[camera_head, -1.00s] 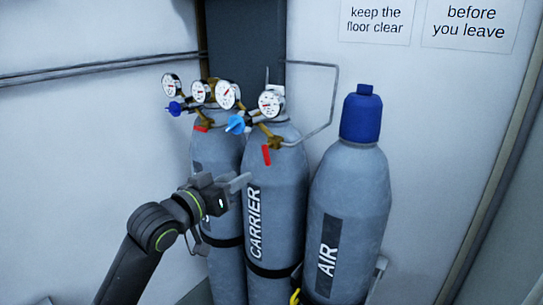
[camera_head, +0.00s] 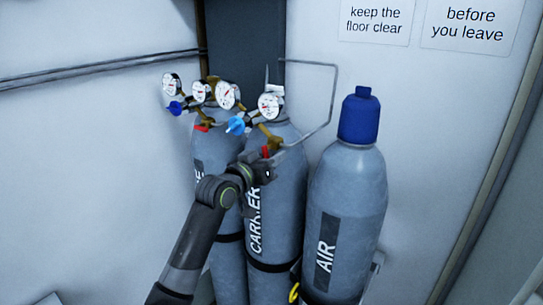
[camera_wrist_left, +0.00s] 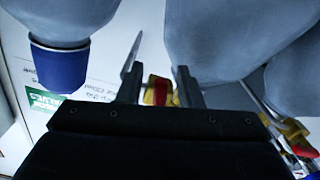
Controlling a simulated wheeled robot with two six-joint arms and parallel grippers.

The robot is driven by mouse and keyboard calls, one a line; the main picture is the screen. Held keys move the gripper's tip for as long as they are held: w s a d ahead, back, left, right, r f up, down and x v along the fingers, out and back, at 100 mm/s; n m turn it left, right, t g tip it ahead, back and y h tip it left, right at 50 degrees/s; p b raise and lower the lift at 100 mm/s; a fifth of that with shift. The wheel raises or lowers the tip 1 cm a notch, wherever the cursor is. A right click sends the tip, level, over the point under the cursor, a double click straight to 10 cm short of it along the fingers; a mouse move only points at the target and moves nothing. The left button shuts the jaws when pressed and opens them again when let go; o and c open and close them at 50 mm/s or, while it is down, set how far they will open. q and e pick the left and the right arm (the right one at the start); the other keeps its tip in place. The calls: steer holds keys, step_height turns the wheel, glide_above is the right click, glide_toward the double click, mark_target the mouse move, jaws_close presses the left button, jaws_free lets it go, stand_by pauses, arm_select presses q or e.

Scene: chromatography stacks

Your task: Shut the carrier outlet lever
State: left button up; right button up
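The CARRIER cylinder (camera_head: 283,215) is grey and stands in the middle of the head view. Its brass outlet fitting with a red lever (camera_head: 265,152) sits below the gauge and blue knob. The lever's lower part is hidden by my gripper. My left gripper (camera_head: 266,163) is at the lever, in front of the cylinder's shoulder. In the left wrist view the two fingers are apart, with the red lever (camera_wrist_left: 160,91) and brass fitting showing in the gap between them. I cannot tell whether either finger touches the lever. My right gripper is not in view.
The AIR cylinder (camera_head: 346,215) with a blue cap (camera_head: 360,116) stands to the right. Another cylinder (camera_head: 213,147) with its own red lever (camera_head: 202,127), gauges and blue knob (camera_head: 175,108) stands to the left. A bent grey pipe (camera_head: 334,95) runs behind.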

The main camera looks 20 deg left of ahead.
arm_select(q)
jaws_close()
steer(key=m+b, duration=0.2)
steer(key=m, duration=0.1)
steer(key=shift+w+a, duration=0.15)
steer(key=shift+a, duration=0.2)
stand_by(0.4)
jaws_free()
